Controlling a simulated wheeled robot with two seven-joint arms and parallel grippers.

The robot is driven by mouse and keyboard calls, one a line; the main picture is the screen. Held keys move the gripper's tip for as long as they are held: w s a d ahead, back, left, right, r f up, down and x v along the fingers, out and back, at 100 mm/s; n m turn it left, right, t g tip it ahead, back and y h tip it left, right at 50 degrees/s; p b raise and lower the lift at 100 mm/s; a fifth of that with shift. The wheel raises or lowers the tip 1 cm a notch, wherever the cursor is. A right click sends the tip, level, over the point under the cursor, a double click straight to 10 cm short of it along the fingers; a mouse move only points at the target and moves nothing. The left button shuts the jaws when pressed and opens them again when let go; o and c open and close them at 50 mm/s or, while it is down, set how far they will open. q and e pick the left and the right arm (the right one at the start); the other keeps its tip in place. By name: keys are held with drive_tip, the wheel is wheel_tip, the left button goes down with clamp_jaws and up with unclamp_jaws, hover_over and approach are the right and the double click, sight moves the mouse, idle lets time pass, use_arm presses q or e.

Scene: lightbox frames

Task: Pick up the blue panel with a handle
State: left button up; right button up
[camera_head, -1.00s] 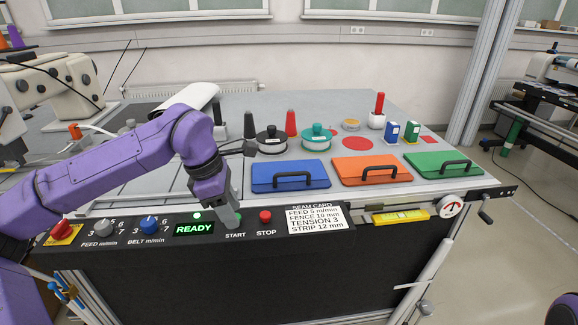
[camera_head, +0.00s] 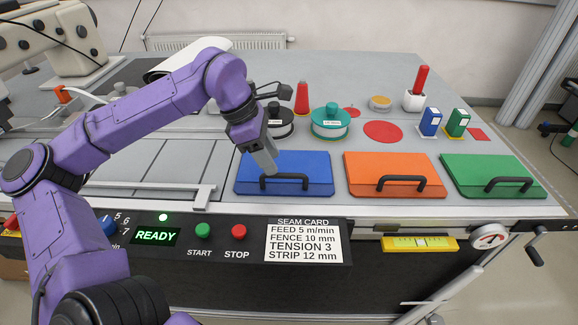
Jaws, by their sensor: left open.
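The blue panel (camera_head: 312,165) lies flat on the grey table, leftmost of three coloured panels. Its black handle (camera_head: 284,177) stands along its front part. My left gripper (camera_head: 265,165) is over the left part of the blue panel, just behind and left of the handle. It points down and looks empty. The gap between its fingers is too small to see, and I cannot tell if it touches the panel. My right gripper is not in view.
An orange panel (camera_head: 375,165) and a green panel (camera_head: 490,168) with black handles lie to the right. Behind stand a teal-lidded round container (camera_head: 330,124), a red cone (camera_head: 302,98) and small blue and green boxes. In front is a control strip with START and STOP buttons.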

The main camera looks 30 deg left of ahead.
sight(283, 174)
use_arm(q)
drive_tip(key=shift+s+d+f, duration=0.15)
drive_tip(key=shift+f, duration=0.3)
drive_tip(key=x, duration=0.2)
drive_tip(key=w+p+x, duration=0.1)
drive_tip(key=x, duration=0.2)
drive_tip(key=shift+d+f, duration=0.1)
drive_tip(key=shift+d, duration=0.25)
drive_tip(key=shift+f, duration=0.15)
clamp_jaws()
